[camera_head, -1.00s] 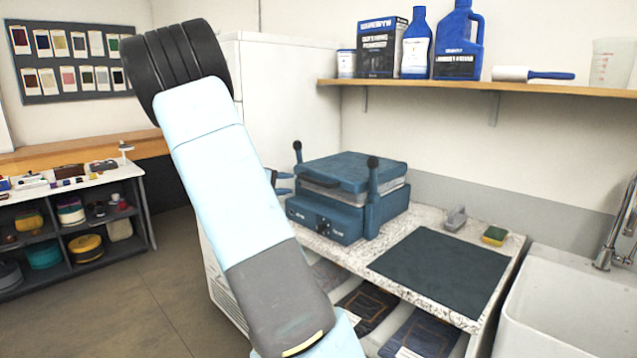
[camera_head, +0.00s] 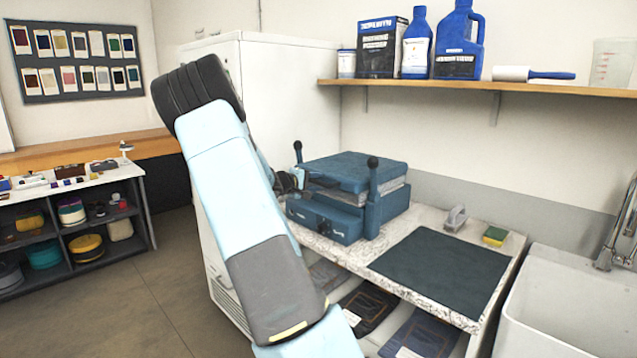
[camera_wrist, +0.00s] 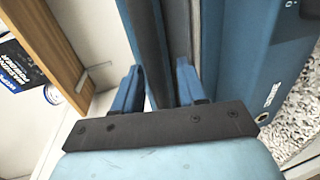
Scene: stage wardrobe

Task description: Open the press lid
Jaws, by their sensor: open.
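The blue press (camera_head: 335,220) stands on the speckled counter, its lid (camera_head: 355,170) lying down over a pale grey layer. Two upright posts with black knobs rise at its sides. My gripper (camera_head: 298,180) is at the front left of the lid, by the lid's front handle, which my arm and gripper partly hide in the head view. In the wrist view my gripper (camera_wrist: 158,80) is open, its two blue fingers on either side of a dark strip along the press front, seemingly the handle. I cannot tell whether the fingers touch it.
A dark mat (camera_head: 440,270), a grey-handled tool (camera_head: 456,217) and a sponge (camera_head: 494,236) lie right of the press. A white sink (camera_head: 570,300) is farther right. A wooden shelf (camera_head: 480,88) with bottles hangs above. A white cabinet (camera_head: 285,95) stands behind my arm.

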